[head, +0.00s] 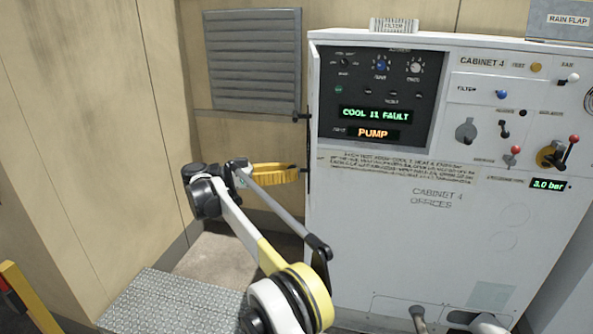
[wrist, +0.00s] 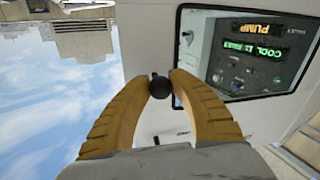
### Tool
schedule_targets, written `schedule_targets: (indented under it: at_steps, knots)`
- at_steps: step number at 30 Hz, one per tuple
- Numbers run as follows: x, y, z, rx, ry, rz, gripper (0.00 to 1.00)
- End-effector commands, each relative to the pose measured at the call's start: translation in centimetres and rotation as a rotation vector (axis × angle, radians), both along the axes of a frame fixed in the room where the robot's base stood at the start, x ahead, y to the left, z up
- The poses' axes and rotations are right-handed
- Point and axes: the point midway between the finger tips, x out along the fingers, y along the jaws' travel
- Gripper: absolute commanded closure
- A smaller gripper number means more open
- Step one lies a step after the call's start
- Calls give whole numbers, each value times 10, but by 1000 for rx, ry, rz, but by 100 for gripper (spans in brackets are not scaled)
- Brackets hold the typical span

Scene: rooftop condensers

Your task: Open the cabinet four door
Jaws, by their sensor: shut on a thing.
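Cabinet four (head: 420,245) stands at the right in the head view, its pale front lettered "CABINET 4 OFFICES". A thin dark upright handle (head: 308,150) runs along the front's left edge. My gripper (head: 297,172), with yellow fingers, reaches this edge from the left. In the wrist view my gripper (wrist: 161,86) has its fingertips closed around a round black end (wrist: 159,88), which looks like the handle seen end-on. The pale door face (wrist: 145,35) lies beyond it. I see no clear gap at the door edge.
A dark display panel (head: 380,100) reads "COOL 11 FAULT" and "PUMP". Knobs and levers (head: 560,152) stand out at the cabinet's right. A louvred vent (head: 255,60) is on the wall behind. Metal tread plate (head: 170,300) lies at lower left, near a yellow rail (head: 22,290).

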Motion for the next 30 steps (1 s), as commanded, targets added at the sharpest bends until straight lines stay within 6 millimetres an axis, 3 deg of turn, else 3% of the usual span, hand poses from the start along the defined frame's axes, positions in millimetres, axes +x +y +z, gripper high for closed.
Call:
schedule_targets:
  at_steps: [11, 12, 14, 30]
  knots:
    - [-1, 1, -2, 1, 1, -1, 100]
    - [-1, 1, -1, 1, 1, -1, 66]
    - [0, 1, -1, 1, 1, -1, 51]
    - [1, -2, 0, 0, 0, 0, 51]
